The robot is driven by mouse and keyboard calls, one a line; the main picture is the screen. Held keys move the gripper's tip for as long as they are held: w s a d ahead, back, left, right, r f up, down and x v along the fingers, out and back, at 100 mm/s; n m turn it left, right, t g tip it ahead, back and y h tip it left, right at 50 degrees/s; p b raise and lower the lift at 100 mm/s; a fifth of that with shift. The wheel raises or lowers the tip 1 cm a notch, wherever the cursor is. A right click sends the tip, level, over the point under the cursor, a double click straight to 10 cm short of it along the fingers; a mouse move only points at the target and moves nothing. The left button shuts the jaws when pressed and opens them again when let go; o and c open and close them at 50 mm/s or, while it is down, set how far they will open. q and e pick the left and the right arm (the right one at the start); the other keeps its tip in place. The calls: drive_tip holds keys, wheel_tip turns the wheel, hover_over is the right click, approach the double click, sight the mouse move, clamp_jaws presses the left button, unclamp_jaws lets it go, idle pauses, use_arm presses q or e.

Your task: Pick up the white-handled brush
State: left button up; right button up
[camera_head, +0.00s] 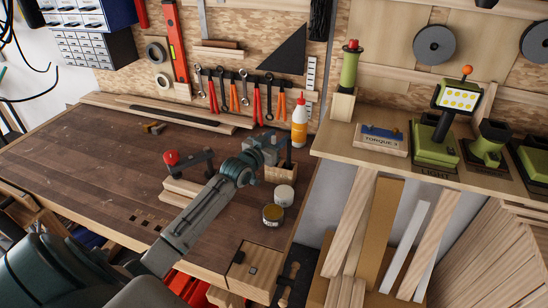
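I cannot make out a white-handled brush anywhere in the head view. My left arm reaches from the lower left across the workbench (95,165). My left gripper (272,146) is over or beside a small wooden block (281,174) near the bench's right end. Thin dark upright shapes show at the block, partly behind the gripper. The fingers are small and seen from behind, so I cannot tell whether they are open or hold anything. My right gripper is not in view.
A white bottle with a red cap (300,122) stands just behind the gripper. Two small jars (284,195) stand in front of the block. A red-knobbed clamp (172,158) and wooden boards (180,190) lie left of my arm. The bench's left part is mostly clear.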

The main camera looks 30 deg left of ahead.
use_arm(q)
drive_tip(key=shift+w, duration=0.35)
drive_tip(key=shift+r, duration=0.1)
clamp_jaws()
